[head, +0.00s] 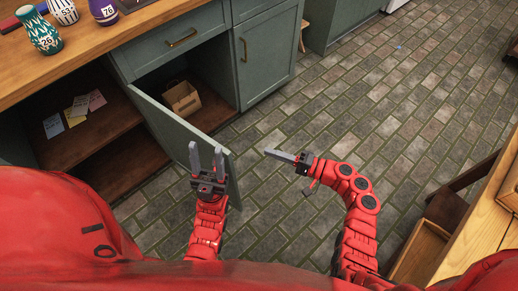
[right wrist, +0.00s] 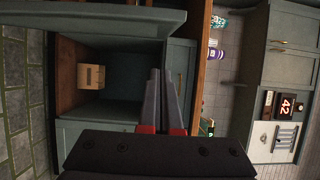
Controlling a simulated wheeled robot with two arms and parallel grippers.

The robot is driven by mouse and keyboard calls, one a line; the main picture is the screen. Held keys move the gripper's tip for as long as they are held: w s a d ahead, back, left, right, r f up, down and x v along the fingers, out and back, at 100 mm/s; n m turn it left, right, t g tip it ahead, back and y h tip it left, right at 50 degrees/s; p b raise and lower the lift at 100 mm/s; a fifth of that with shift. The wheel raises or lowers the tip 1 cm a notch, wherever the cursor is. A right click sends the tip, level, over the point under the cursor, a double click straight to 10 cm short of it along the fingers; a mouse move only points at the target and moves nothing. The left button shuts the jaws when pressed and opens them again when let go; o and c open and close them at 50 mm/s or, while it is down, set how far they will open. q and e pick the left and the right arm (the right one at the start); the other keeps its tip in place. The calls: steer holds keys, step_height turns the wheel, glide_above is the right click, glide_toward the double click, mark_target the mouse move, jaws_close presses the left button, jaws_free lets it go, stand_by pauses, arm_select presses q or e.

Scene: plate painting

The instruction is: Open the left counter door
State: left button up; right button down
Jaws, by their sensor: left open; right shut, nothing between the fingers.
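The left counter door (head: 172,122) is a grey-green panel that stands swung out from the counter, with the cabinet behind it exposed. In the right wrist view the door (right wrist: 100,17) runs along the top of the turned picture. My left gripper (head: 206,150) is open and empty, its fingers pointing up in front of the door's outer end; I cannot tell whether it touches the door. My right gripper (head: 268,152) is shut and empty, over the floor to the right of the door. Its fingers also show in the right wrist view (right wrist: 161,85).
A cardboard box (head: 182,98) sits inside the open cabinet. Painted vases (head: 43,32) stand on the wooden countertop. A wooden table (head: 490,210) is at right. The tiled floor (head: 350,110) between is clear.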

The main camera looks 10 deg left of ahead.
steer(key=s+a+p, duration=0.1)
steer(key=a, duration=1)
steer(key=shift+s+a, duration=0.2)
